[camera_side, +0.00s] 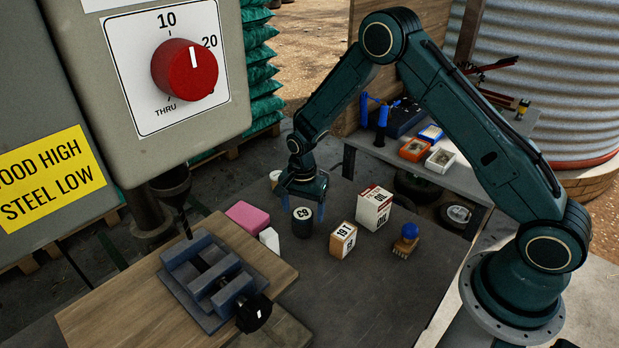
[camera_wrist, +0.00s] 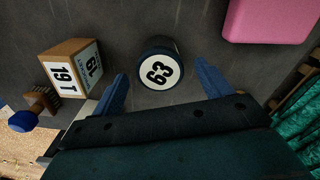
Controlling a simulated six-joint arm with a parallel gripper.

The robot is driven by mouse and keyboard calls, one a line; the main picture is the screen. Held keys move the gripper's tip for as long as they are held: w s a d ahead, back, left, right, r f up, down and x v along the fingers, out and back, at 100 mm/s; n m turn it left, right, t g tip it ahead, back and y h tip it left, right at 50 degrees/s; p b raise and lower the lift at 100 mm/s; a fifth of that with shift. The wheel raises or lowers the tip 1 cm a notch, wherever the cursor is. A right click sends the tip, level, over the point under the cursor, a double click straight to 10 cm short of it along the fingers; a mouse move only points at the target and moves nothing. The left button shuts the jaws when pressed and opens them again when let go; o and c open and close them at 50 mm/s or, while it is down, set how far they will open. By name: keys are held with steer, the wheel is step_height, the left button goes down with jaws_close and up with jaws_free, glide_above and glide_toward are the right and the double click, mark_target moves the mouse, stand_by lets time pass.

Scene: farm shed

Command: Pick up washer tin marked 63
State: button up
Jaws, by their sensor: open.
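The washer tin marked 63 (camera_wrist: 160,71) is a short dark round tin with a white lid label. It stands upright on the dark bench; in the side view (camera_side: 302,221) its number appears upside down. My gripper (camera_side: 304,193) is open and pointing down, just behind and above the tin in the side view. In the wrist view my gripper (camera_wrist: 162,70) has one blue finger on each side of the tin, with dark gaps between. The tin looks ahead of the fingers, not held. Whether they reach down to its height is unclear.
A wooden box with number labels (camera_side: 343,239), a white and red carton (camera_side: 374,208) and a blue-knobbed brush (camera_side: 406,240) stand right of the tin. A pink block (camera_side: 247,216) and a vise (camera_side: 214,279) on a wooden board are left.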

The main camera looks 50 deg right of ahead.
mark_target(303, 213)
steer(key=shift+a+f, duration=0.1)
steer(key=shift+f, duration=2.2)
steer(key=shift+c, duration=0.2)
steer(key=c, duration=1.1)
